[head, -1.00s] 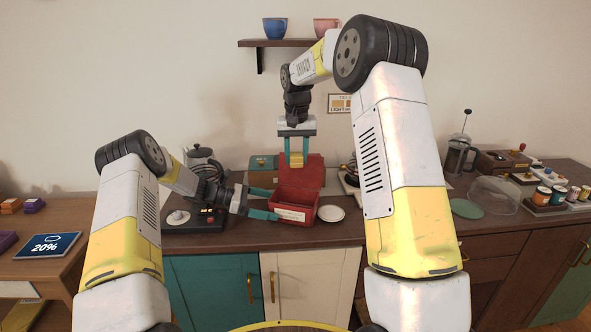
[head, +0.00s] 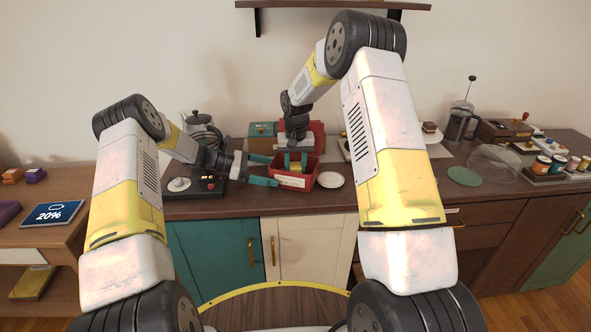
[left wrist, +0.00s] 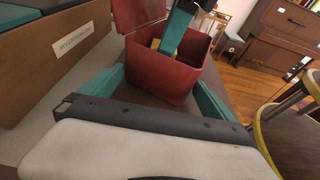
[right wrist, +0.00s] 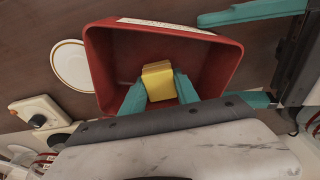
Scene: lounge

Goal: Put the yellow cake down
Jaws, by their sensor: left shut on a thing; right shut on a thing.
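The yellow cake (right wrist: 158,80) is a small yellow block between the fingers of my right gripper (right wrist: 160,92), which is shut on it. It is inside the open red box (right wrist: 103,62), near its middle; I cannot tell whether it touches the floor. In the head view my right gripper (head: 296,160) reaches straight down into the red box (head: 313,178). My left gripper (head: 262,173) comes from the left, shut on the red box with a finger on either side. In the left wrist view the box (left wrist: 172,72) sits between its fingers, lid raised; the cake (left wrist: 157,45) is partly hidden.
A white saucer (head: 330,179) lies right of the box. A black device with a knob (head: 190,186) is to its left, and a teal-fronted wooden box (head: 262,137) stands behind. A shelf (head: 335,5) hangs above. The counter's right part holds a French press (head: 461,120) and jars.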

